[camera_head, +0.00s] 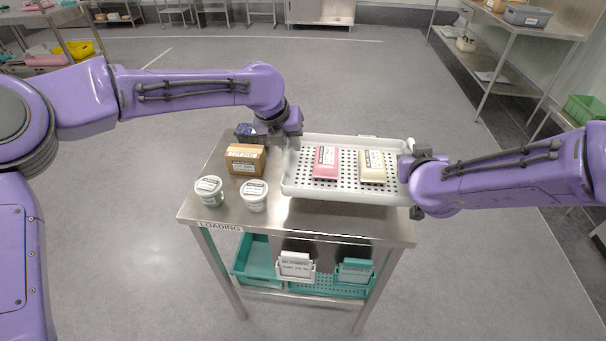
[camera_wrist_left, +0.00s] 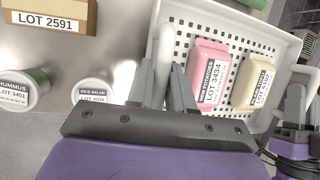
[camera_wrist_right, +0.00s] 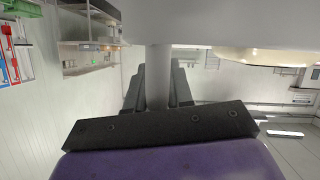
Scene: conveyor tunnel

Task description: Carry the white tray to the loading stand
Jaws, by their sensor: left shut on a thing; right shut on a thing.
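The white tray (camera_head: 345,191) is perforated and sits level at the right part of the steel loading stand (camera_head: 229,212), over its top; whether it touches the top I cannot tell. A pink pack (camera_head: 326,163) and a cream pack (camera_head: 373,166) lie in it. My left gripper (camera_head: 290,139) is shut on the tray's left side; the left wrist view shows its fingers (camera_wrist_left: 168,88) around the white handle.
Teal crates (camera_head: 258,257) fill the lower shelf. Shelving (camera_head: 510,45) stands at the right; the floor around is clear.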

